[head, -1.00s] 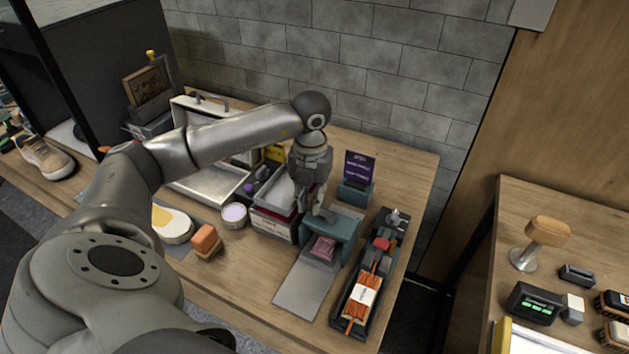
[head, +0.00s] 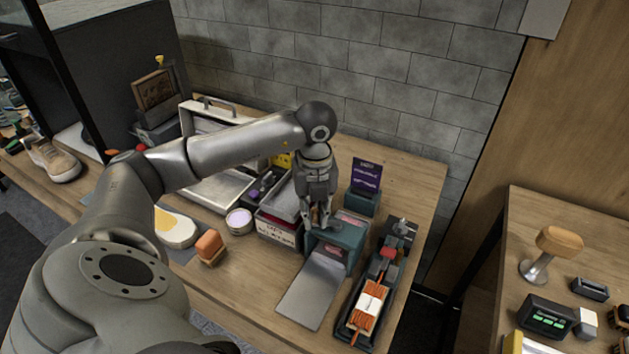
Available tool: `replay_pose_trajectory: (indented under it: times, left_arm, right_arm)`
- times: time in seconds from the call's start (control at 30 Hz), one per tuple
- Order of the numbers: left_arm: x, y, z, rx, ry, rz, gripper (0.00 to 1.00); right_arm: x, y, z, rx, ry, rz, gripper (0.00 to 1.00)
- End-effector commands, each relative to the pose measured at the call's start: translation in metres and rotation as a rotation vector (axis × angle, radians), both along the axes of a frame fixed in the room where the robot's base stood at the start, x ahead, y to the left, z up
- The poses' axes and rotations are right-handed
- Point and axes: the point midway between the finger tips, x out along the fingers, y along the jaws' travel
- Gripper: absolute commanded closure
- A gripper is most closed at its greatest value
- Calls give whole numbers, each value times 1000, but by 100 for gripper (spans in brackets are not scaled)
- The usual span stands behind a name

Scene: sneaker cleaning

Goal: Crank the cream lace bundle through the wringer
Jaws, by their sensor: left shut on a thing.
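The teal wringer (head: 350,237) stands on the wooden table, with a flat grey plate (head: 312,288) sloping out in front of it. My left gripper (head: 320,226) points down at the wringer's left side and is shut on what looks like its crank; the fingers hide most of the crank. Pinkish material shows in the wringer's opening and at its top; I cannot tell whether it is a roller or laces. I cannot make out a cream lace bundle. My right gripper is not in view.
A dark tray (head: 347,322) with orange laces lies right of the wringer. A labelled box (head: 277,231), a round tin (head: 239,221) and an orange-topped block (head: 210,246) stand to its left. A purple sign (head: 367,176) is behind. A second table is at the right.

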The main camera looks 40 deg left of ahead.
Motion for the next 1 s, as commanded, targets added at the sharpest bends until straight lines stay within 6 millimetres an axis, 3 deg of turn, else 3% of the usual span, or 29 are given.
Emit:
replay_pose_trajectory:
  times: [0.27,0.3,0.47,0.8,1.0]
  left_arm:
    - [0,0,0,-1,2,-2,100]
    - [0,0,0,-1,2,-2,79]
    - [0,0,0,-1,1,-2,59]
    - [0,0,2,-1,-1,-2,59]
    - [2,-1,29,-2,-6,-2,59]
  right_arm:
    - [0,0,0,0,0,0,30]
    - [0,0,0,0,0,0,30]
    - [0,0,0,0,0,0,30]
    - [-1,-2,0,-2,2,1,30]
    - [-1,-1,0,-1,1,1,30]
